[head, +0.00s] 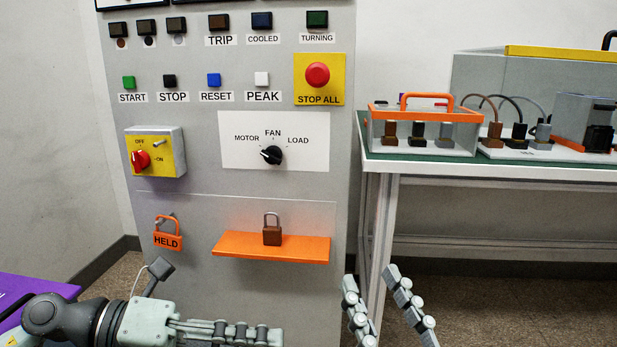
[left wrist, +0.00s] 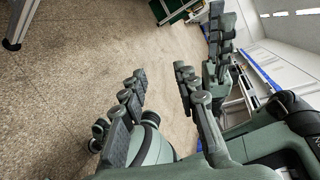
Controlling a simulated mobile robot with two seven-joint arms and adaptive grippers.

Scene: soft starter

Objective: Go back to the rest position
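My right gripper (head: 372,275) is at the bottom of the head view, right of centre, in front of the gap between the grey panel and the bench. Its two fingers stand apart, with nothing between them. My left gripper (head: 280,338) lies low in front of the panel, pointing right, partly cut off by the frame edge. In the left wrist view the left gripper (left wrist: 160,75) shows its fingers apart and empty, over the floor. Neither gripper touches the panel.
The grey panel (head: 190,225) carries buttons, a selector knob (head: 271,155) and a red-yellow switch (head: 155,152). An orange padlock (head: 167,235) hangs on it. A brown padlock (head: 272,234) stands on the orange shelf (head: 225,247). A bench (head: 420,170) with equipment stands right.

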